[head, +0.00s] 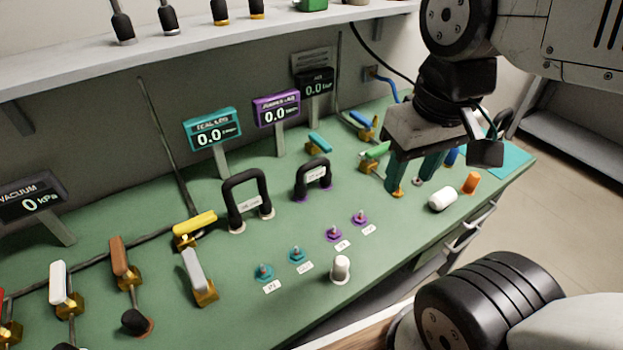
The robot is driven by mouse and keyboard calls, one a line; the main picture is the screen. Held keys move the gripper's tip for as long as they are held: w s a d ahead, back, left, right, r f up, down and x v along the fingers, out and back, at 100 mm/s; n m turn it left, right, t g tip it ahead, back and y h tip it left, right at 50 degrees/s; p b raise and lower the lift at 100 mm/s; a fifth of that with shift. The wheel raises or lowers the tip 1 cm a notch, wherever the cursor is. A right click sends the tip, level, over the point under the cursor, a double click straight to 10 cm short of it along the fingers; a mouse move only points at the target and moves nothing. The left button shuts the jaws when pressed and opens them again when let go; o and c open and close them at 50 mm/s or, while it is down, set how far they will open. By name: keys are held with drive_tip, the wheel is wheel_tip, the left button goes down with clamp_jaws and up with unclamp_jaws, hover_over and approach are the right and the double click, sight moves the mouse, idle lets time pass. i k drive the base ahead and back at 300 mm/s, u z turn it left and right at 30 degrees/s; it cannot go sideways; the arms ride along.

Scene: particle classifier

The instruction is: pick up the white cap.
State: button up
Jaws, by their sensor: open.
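A white cap-like cylinder (443,200) lies on its side on the green bench top, near the right front edge. A second white piece (341,268) stands upright at the front edge, further left; I cannot tell which of the two is the white cap. My gripper (410,184) points down with its teal fingers apart. It appears just left of and behind the lying white cylinder, with nothing visible between the fingers. The fingers hide part of the bench behind them.
An orange cylinder (470,183) stands right of the lying white one. Valves with green (376,150) and blue handles are close behind my gripper. Black hoop handles (313,178) and small purple fittings (360,217) are to the left. A teal mat (508,161) lies at right.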

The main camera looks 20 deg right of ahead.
sight(341, 263)
drive_tip(key=u, duration=0.4)
drive_tip(key=k, duration=1.1)
drive_tip(key=z, duration=0.6)
drive_tip(key=i, duration=0.5)
drive_tip(key=u, duration=0.05)
